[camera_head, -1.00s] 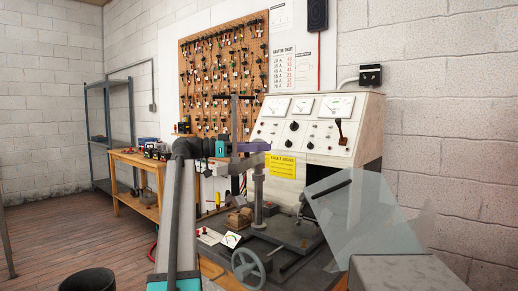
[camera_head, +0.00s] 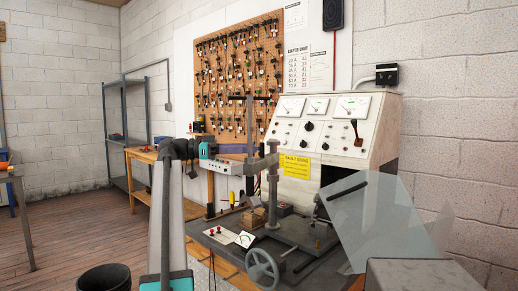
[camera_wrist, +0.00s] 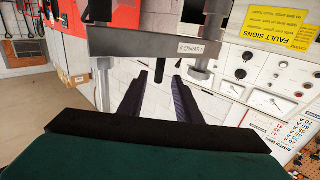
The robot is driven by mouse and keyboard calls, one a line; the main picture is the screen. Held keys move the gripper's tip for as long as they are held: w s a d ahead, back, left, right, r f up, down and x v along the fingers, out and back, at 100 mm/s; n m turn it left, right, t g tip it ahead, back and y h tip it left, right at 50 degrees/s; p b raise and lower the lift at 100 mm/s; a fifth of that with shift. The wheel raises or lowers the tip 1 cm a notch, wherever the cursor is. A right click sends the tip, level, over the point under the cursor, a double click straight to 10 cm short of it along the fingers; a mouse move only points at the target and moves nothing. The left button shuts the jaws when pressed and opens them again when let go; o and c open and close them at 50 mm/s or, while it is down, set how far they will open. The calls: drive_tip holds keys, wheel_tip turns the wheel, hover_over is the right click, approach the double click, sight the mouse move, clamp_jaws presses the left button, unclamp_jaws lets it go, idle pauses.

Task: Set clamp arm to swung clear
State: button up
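The clamp post (camera_head: 272,190) stands upright on the dark bench fixture. The clamp arm (camera_head: 258,166) joins it near the top and points left in the head view. In the wrist view a grey bar, which looks like the clamp arm (camera_wrist: 130,42), crosses ahead with a "SWING" label. A short black handle (camera_wrist: 160,71) hangs from it, in line with the gap between my fingertips. My gripper (camera_wrist: 160,82) has its two dark fingers apart and shows no grip on anything. In the head view my gripper (camera_head: 236,149) lies left of the post; contact cannot be told.
A test panel (camera_head: 325,130) with gauges stands behind the fixture. A handwheel (camera_head: 262,268) is at its front, and a clear shield (camera_head: 375,215) is to the right. A dark bin (camera_head: 104,279) stands on the floor at lower left. Floor farther left is open.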

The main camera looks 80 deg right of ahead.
drive_tip(key=v, duration=0.4)
drive_tip(key=shift+w, duration=0.15)
